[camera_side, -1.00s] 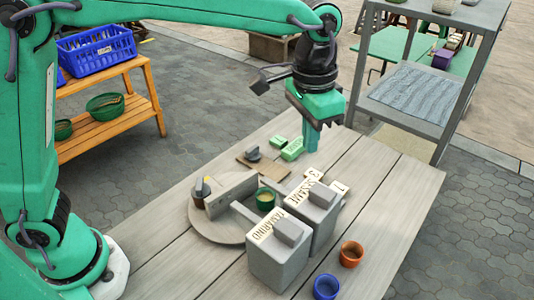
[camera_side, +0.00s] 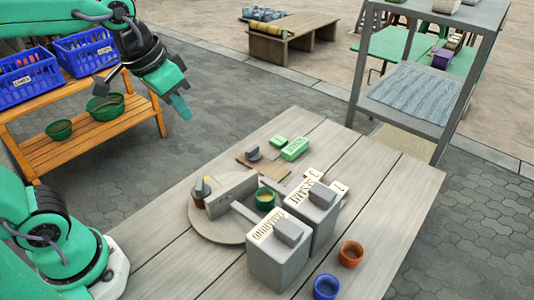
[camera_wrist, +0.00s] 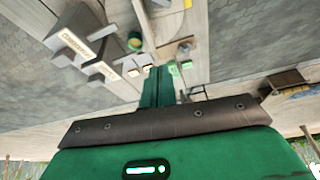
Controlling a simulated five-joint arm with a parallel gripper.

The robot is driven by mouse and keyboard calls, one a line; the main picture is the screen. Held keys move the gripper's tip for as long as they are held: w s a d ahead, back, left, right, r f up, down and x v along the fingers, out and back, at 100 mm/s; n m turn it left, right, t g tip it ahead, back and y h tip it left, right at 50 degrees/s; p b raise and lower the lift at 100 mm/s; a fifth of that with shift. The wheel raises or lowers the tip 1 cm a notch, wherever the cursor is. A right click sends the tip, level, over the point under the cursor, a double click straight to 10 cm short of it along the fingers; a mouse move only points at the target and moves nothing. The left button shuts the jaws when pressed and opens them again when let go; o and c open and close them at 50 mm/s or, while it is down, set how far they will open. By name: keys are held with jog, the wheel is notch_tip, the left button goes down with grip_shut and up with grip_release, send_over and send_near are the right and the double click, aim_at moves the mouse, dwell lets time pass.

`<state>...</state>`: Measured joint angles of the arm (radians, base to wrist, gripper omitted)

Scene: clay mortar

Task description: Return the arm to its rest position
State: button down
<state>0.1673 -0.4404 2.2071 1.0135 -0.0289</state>
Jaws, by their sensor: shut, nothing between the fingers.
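My gripper (camera_side: 181,106) is at the upper left in the side view, raised in the air off the table's far left edge, over the paving. Its green fingers (camera_wrist: 158,85) are together and empty in the wrist view. It is apart from everything on the wooden table (camera_side: 180,262). The arm is folded back to the left, and its upper part runs out of the top left of the side view.
The table holds two grey boxes (camera_side: 275,263) (camera_side: 309,222), a round board (camera_side: 203,228), a green cup (camera_side: 265,199), green blocks (camera_side: 295,149), an orange cup (camera_side: 351,254) and a blue cup (camera_side: 326,287). A wooden shelf (camera_side: 110,124) with blue baskets (camera_side: 28,77) stands behind my gripper.

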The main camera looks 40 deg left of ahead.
jog(key=s+a+f+n+t, duration=0.1)
jog(key=s+a+f, duration=0.2)
jog(key=s+a, duration=0.2)
jog(key=shift+s+f+n+y, duration=0.3)
jog(key=shift+s+y, duration=0.1)
jog(key=shift+s, duration=0.3)
